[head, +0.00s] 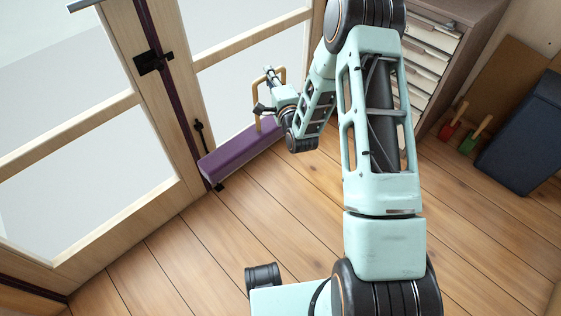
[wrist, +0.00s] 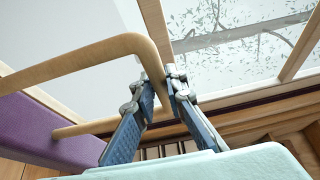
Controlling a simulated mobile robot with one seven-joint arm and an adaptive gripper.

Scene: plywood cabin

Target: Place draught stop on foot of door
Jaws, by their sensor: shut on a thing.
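The draught stop is a long purple block (head: 238,151) with a looped wooden handle (head: 283,78). In the head view it lies along the bottom of the right glazed door leaf (head: 240,85); I cannot tell whether it touches the floor or door. My gripper (head: 261,108) is shut on the handle. In the wrist view the gripper fingers (wrist: 163,88) close around one upright of the handle (wrist: 95,55), and the purple block (wrist: 45,130) shows at left. The block's far end is hidden behind my arm in the head view.
The left door leaf (head: 125,120) has a dark edge strip and a black latch (head: 152,62). A drawer cabinet (head: 440,50) stands at back right, near red and green brushes (head: 453,125) and a dark blue bin (head: 518,135). The plank floor (head: 190,255) in front is clear.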

